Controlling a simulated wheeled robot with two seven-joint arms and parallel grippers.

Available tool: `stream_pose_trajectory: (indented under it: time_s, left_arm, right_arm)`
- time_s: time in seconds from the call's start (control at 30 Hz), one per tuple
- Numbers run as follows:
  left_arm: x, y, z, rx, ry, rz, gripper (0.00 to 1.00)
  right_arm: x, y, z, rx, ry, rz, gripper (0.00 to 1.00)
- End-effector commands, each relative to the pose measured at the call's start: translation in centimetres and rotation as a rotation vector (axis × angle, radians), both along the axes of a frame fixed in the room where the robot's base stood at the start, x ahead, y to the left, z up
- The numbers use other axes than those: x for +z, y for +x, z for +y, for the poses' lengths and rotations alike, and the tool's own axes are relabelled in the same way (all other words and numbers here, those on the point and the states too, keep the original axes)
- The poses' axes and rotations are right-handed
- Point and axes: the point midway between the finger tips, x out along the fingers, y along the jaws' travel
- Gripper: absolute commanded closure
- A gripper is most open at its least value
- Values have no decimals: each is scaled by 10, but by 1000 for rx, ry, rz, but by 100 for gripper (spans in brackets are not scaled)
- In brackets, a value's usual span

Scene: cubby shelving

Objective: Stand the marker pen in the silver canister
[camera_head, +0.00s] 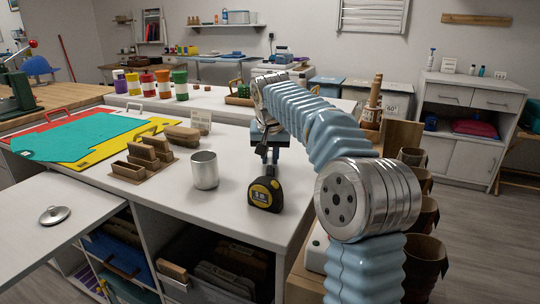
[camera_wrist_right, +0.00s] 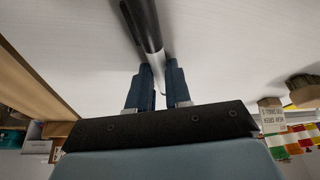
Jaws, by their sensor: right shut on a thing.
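The silver canister (camera_head: 205,170) stands upright and open-topped on the white worktop, left of my right gripper. My right gripper (camera_head: 268,158) points down over the worktop, behind the tape measure; it also shows in the right wrist view (camera_wrist_right: 159,72). There its two dark blue fingers are shut on the marker pen (camera_wrist_right: 143,24), which is dark with a silvery section. The pen extends past the fingertips toward the top of the wrist picture. My left gripper is not in view.
A black-and-yellow tape measure (camera_head: 265,194) stands right of the canister. Brown wooden holders (camera_head: 143,160) sit to its left, near a teal sheet (camera_head: 80,138). A round metal lid (camera_head: 54,215) lies on the front-left surface. Colored jars (camera_head: 163,84) line the back.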

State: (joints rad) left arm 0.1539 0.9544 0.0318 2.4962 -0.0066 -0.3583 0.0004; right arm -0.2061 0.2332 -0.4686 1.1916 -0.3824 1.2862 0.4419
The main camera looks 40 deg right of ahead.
Motion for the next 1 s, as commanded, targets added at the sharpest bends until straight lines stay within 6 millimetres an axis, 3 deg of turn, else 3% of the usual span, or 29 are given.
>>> stream_pose_trajectory:
  time_s: [0.3, 0.33, 0.47, 0.83, 1.0]
  left_arm:
    - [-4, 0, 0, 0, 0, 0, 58]
    - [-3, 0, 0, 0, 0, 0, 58]
    - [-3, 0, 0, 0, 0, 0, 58]
    - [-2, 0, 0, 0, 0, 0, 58]
    - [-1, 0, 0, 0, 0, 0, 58]
  right_arm:
    - [-6, 0, 0, 0, 1, 1, 100]
    - [-4, 0, 0, 0, 1, 1, 77]
    - [-5, 0, 0, -1, 0, 4, 57]
    - [-5, -2, -2, -6, -2, 9, 56]
    - [12, -5, 2, -4, -2, 4, 56]
